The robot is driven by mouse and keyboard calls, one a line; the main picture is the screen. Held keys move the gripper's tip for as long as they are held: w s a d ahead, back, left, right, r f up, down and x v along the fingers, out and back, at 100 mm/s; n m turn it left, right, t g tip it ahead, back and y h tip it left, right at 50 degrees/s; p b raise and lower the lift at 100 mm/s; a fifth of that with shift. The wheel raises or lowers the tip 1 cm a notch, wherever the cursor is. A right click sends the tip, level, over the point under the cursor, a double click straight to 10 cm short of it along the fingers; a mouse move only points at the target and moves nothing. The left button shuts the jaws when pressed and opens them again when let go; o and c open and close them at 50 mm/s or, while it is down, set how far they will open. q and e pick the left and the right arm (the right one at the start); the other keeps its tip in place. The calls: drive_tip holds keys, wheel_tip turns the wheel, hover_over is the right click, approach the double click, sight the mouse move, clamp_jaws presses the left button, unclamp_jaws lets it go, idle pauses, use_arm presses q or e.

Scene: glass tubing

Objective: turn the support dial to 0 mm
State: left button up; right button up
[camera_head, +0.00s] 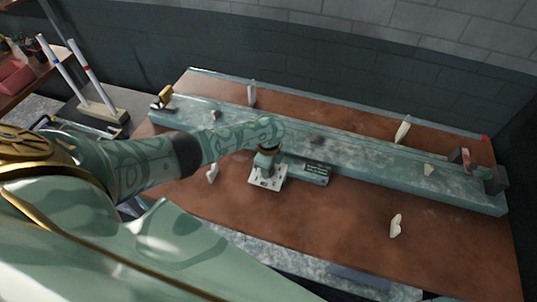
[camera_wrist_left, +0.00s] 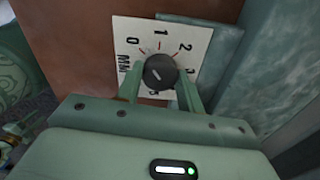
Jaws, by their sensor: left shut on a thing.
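The support dial is a dark round knob (camera_wrist_left: 160,72) on a white scale plate (camera_wrist_left: 128,28) marked 0, 1, 2, 3 and more, with "MM" beside the 0. My left gripper (camera_wrist_left: 160,84) has one finger on each side of the knob and is shut on it. A short pale line shows on the knob's face, but I cannot tell surely which number it points to. In the head view the plate (camera_head: 268,183) lies at the front of the long bench rail, with my left gripper (camera_head: 267,160) over it, hiding the knob. My right gripper is not in view.
The grey-green rail (camera_head: 350,160) runs across the brown table (camera_head: 330,215). A small dark display (camera_head: 317,173) sits right of the dial. Several pale upright pieces stand around, one (camera_head: 395,225) at the front right. A stand with two tubes (camera_head: 103,110) is at the left.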

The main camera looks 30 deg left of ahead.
use_arm(q)
drive_tip(key=shift+r+n, duration=0.1)
drive_tip(key=shift+n, duration=0.5)
drive_tip(key=o, duration=1)
wheel_tip(320, 180, up, 16)
drive_tip(key=p, duration=0.7)
drive_tip(key=shift+r+p, duration=0.1)
drive_tip(key=shift+p, duration=0.3)
